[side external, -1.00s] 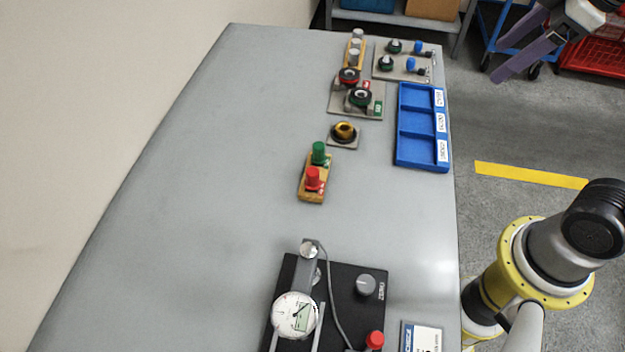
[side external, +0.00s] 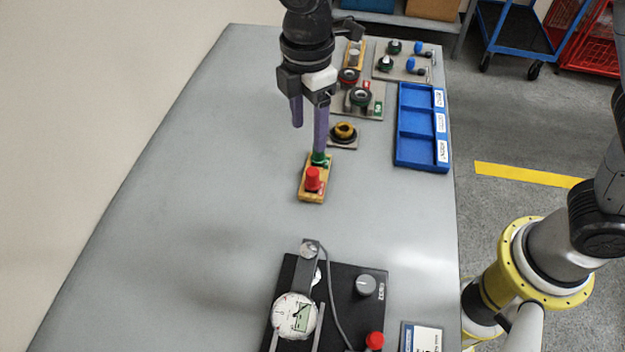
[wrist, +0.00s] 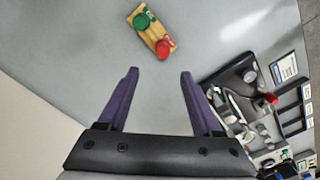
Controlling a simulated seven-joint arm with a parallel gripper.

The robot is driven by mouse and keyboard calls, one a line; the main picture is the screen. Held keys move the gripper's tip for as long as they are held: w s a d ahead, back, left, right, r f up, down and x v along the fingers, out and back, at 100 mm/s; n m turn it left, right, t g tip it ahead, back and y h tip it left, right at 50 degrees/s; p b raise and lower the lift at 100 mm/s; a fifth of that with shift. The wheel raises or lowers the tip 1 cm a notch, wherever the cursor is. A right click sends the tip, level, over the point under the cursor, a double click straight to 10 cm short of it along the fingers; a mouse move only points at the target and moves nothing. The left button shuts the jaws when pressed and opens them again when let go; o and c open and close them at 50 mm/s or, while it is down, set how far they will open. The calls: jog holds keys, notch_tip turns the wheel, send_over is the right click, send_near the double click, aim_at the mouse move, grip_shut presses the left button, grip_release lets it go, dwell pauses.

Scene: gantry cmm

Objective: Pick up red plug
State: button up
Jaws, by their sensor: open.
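The red plug (side external: 313,179) stands upright in the near end of a small wooden block (side external: 306,198) on the grey table. It also shows in the wrist view (wrist: 163,46), ahead of the fingertips. In the wrist view the fingers (wrist: 160,72) are apart from the red plug.
A dial gauge (side external: 294,315) on a black base (side external: 345,285) with a red knob (side external: 375,340) stands at the near edge. A blue three-compartment tray (side external: 421,165) lies at the right. The table's left side is clear.

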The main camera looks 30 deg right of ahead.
aim_at(311, 171)
notch_tip(311, 171, down, 7)
jog(key=shift+d+r, duration=0.1)
jog(key=shift+s+f, duration=0.15)
jog(key=shift+f, duration=1.25)
jog(key=shift+s+f, duration=0.15)
jog(key=shift+f, duration=1.2)
grip_shut()
